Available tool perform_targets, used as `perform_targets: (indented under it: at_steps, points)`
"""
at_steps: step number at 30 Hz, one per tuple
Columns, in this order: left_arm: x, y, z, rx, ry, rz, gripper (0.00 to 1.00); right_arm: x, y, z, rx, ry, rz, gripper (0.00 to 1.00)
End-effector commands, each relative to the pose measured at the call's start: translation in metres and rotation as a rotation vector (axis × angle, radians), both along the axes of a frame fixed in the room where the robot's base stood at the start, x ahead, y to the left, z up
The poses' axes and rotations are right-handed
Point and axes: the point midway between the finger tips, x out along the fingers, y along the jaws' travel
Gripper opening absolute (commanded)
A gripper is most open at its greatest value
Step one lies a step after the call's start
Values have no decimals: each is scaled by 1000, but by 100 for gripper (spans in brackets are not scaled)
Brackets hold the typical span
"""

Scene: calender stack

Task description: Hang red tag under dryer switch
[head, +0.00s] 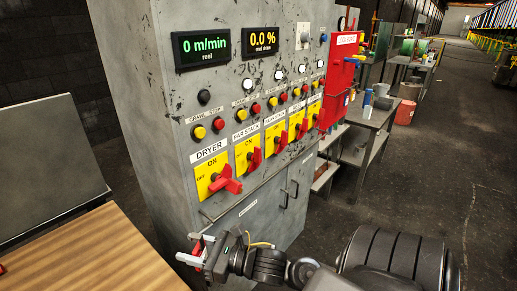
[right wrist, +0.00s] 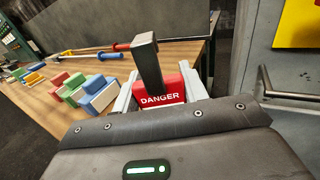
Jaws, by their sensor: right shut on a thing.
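The dryer switch (head: 225,182) is a red handle on a yellow plate labelled DRYER, at the left end of the row on the grey cabinet. My right gripper (head: 193,251) is in front of the cabinet, below and a little left of that switch and apart from it. It is shut on the red tag (right wrist: 160,97), which reads DANGER in the right wrist view. The tag is small and partly hidden by the fingers in the head view. My left gripper is out of view.
A metal rail (head: 245,205) runs along the cabinet below the switches. A wooden table (head: 85,255) is at lower left; coloured blocks (right wrist: 90,90) lie on a wooden top in the wrist view. A red box (head: 338,85) is on the cabinet's right side.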

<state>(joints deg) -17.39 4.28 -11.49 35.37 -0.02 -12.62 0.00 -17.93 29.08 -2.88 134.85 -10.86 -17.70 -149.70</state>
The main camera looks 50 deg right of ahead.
Motion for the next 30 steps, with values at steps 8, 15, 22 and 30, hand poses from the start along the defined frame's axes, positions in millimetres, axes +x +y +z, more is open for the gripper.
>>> perform_targets:
  at_steps: [8,15,22,30]
  points:
    - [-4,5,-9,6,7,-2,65,-45,-97,-61,-5,17,-304,21]
    - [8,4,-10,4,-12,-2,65,-74,-141,-80,-3,12,-435,21]
    - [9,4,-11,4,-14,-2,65,-75,-145,-81,-2,10,-447,21]
    - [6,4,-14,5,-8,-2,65,-59,-144,-81,-3,9,-445,21]
